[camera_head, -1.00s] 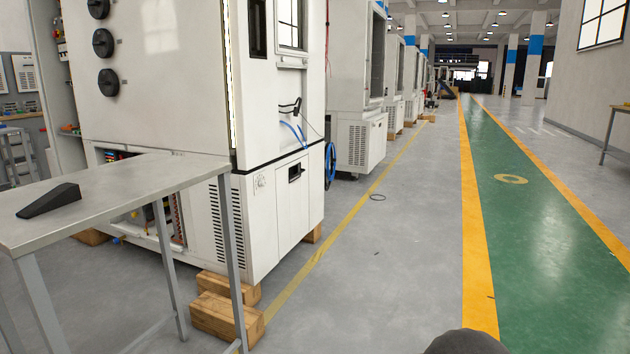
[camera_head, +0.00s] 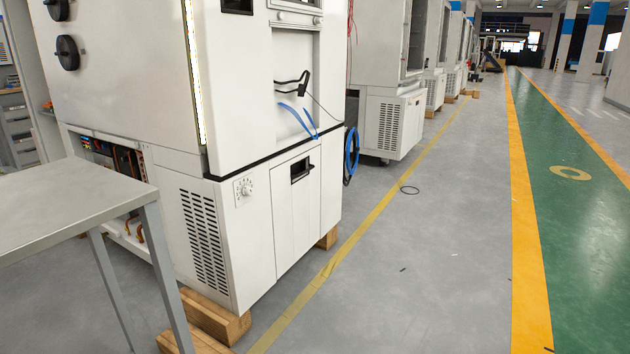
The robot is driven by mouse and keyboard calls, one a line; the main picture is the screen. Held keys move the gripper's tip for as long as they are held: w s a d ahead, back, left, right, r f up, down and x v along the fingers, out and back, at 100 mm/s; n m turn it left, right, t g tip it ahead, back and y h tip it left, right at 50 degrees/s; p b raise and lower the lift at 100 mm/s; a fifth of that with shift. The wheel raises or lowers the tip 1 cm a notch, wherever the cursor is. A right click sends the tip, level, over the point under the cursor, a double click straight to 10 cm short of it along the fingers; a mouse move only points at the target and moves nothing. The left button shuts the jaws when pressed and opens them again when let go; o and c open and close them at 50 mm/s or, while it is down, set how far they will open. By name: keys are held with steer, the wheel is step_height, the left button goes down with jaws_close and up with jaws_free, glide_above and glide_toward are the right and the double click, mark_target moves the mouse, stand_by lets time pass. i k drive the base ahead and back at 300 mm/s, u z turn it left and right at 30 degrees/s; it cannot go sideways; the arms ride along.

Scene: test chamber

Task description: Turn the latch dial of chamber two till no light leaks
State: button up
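The nearest white chamber (camera_head: 120,75) stands at the left; no number is readable on it. A bright strip of light (camera_head: 194,70) runs down the edge of its side panel, by the front corner. Two round black dials (camera_head: 68,52) (camera_head: 57,10) sit one above the other on that panel near the upper left. A small pale dial with marks around it (camera_head: 244,190) is on the lower body, right of the vent slots. I cannot tell which one is the latch dial. My gripper is not in view.
A grey metal table (camera_head: 75,205) stands at the left front, before the chamber. Wooden blocks (camera_head: 215,315) lie under the chamber's near corner. Blue hose (camera_head: 351,155) hangs at its far side. More white chambers (camera_head: 392,120) line up behind. The grey floor (camera_head: 430,270) at the right is mostly clear.

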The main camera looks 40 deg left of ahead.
mark_target(246, 190)
steer(key=u, duration=0.2)
steer(key=i, duration=1.1)
steer(key=u, duration=1.25)
steer(key=i, duration=0.65)
steer(key=u, duration=0.75)
